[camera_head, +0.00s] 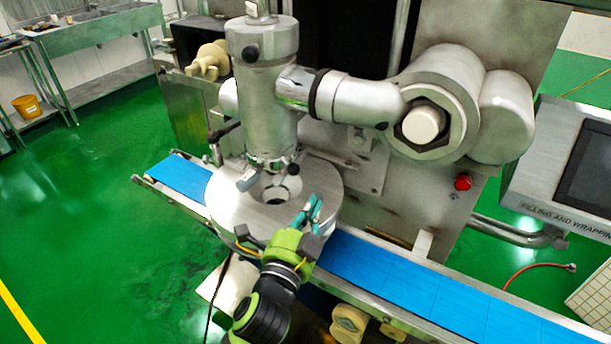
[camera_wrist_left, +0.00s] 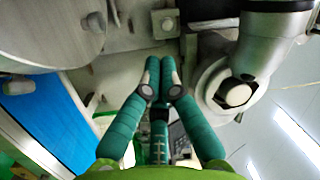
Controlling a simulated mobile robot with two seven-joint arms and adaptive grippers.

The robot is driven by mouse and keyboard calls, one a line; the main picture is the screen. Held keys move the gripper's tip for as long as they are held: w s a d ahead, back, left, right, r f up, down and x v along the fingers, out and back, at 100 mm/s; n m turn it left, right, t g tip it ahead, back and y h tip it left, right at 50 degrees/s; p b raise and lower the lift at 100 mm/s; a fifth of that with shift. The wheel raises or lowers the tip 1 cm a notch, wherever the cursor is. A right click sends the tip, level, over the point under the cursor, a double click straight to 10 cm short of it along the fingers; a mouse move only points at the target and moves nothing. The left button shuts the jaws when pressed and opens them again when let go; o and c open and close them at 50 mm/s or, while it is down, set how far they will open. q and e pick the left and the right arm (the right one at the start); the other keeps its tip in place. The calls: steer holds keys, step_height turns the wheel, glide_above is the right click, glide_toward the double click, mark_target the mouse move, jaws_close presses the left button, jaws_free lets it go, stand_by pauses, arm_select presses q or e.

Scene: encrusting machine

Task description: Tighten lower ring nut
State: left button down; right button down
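A steel vertical cylinder (camera_head: 268,95) stands over a round steel disc (camera_head: 228,205) with a central opening. At the cylinder's lower end is a ring-like collar (camera_head: 270,157) with small handles (camera_head: 248,180) sticking out; I take it for the lower ring nut, but cannot be sure. My left gripper (camera_head: 313,205), with teal fingers and a green body, is over the disc's front right part, apart from the collar. In the left wrist view its fingertips (camera_wrist_left: 160,68) meet with nothing seen between them. My right gripper is not in view.
A blue conveyor belt (camera_head: 400,278) runs under the disc. A side pipe (camera_head: 350,98) leads to a large hex nut (camera_head: 425,122) at right. A red button (camera_head: 463,183) and a control panel (camera_head: 570,165) are further right. Green floor lies open at left.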

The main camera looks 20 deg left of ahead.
mark_target(289, 166)
arm_select(q)
steer(key=w+r+m+y+p, duration=0.1)
steer(key=w+r+y+p, duration=0.2)
steer(key=w, duration=0.7)
steer(key=shift+t+h, duration=0.3)
steer(key=shift+h, duration=0.2)
steer(key=s+a, duration=0.1)
steer(key=s+a+p, duration=0.1)
steer(key=a, duration=0.1)
steer(key=shift+s+f, duration=0.1)
steer(key=shift+s, duration=0.2)
